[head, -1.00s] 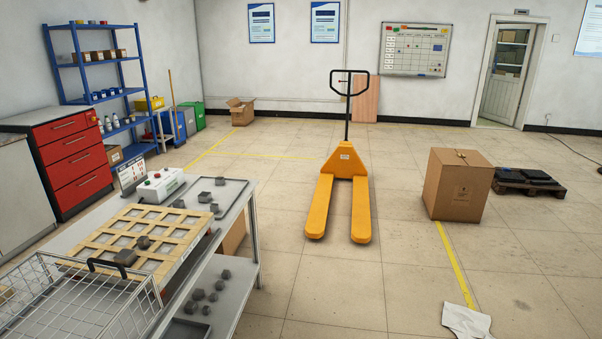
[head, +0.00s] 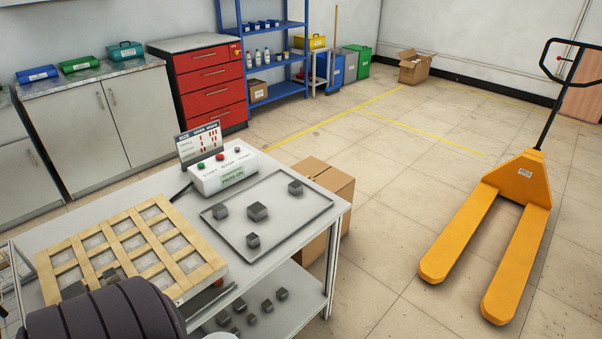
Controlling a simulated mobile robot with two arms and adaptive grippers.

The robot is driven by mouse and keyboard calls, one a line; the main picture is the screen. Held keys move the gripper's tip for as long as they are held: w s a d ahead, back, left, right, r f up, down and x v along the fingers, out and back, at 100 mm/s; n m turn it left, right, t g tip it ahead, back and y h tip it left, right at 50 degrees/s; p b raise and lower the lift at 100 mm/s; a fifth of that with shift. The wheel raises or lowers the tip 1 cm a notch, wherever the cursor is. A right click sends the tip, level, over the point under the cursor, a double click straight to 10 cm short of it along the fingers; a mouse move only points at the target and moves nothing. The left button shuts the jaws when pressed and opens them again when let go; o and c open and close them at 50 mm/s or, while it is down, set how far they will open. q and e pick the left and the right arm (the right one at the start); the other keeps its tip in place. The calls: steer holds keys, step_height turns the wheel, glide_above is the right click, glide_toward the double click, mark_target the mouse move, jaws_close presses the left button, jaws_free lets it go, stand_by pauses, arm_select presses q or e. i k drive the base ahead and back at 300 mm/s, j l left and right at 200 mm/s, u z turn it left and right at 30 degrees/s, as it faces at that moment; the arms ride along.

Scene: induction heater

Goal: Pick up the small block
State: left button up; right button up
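Dark grey blocks of differing size stand apart on a thin grey tray (head: 285,222) on the table. The largest is a block (head: 257,211) near the tray's middle. Smaller blocks are at the left (head: 220,211), the front (head: 253,240) and the back right (head: 295,187). Several more grey blocks (head: 267,306) lie on the shelf below. Which one is the small block cannot be told.
A white control box (head: 222,172) with buttons and a small sign stands behind the tray. A cardboard box (head: 330,182) is beside the table. A yellow pallet jack (head: 520,180) stands to the right, with open floor between.

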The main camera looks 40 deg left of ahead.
mark_target(253, 240)
steer(key=i+u, duration=0.15)
steer(key=i, duration=0.35)
steer(key=i+u, duration=0.2)
steer(key=i, duration=0.3)
steer(key=i+l+u, duration=0.15)
steer(key=i, duration=0.3)
steer(key=i+l+u, duration=0.2)
steer(key=i, duration=0.3)
steer(key=i+l+u, duration=0.15)
steer(key=i, duration=0.35)
steer(key=i+u, duration=0.15)
steer(key=u, duration=0.3)
steer(key=i+u, duration=0.1)
steer(key=u, duration=0.35)
steer(key=i+l+u, duration=0.1)
steer(key=u, duration=0.3)
steer(key=i+l+u, duration=0.1)
steer(key=u, duration=0.35)
steer(key=i+l+u, duration=0.15)
steer(key=u, duration=0.3)
